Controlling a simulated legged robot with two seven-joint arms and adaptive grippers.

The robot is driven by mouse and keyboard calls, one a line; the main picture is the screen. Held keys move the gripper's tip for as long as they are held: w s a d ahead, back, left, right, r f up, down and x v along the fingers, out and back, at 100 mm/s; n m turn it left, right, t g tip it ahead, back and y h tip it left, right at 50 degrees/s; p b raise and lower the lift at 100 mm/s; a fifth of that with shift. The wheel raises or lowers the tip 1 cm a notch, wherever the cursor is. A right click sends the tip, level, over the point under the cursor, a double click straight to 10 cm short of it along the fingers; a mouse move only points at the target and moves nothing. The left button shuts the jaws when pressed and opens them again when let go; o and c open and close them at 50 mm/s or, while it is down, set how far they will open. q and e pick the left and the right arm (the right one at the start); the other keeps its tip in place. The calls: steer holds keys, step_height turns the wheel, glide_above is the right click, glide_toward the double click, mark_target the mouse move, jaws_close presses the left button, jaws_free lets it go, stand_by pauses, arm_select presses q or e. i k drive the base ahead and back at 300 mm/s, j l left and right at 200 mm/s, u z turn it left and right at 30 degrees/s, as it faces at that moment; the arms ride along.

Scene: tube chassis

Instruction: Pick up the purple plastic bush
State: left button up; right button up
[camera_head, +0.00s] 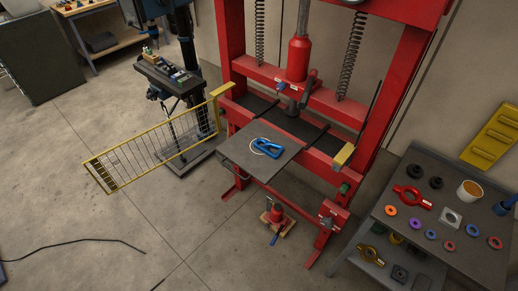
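Several small coloured ring-shaped bushes lie on the dark grey table at the right. Neither of my grippers shows in this view.
The table (480,263) also holds a red two-handled part (411,196), a white cup (469,192), black rings and a square metal block (451,217). A red press (330,160) with a yellow guard (150,158) stands left of it. The concrete floor at the lower left is mostly clear.

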mark_target(414, 223)
steer(key=z, duration=1.6)
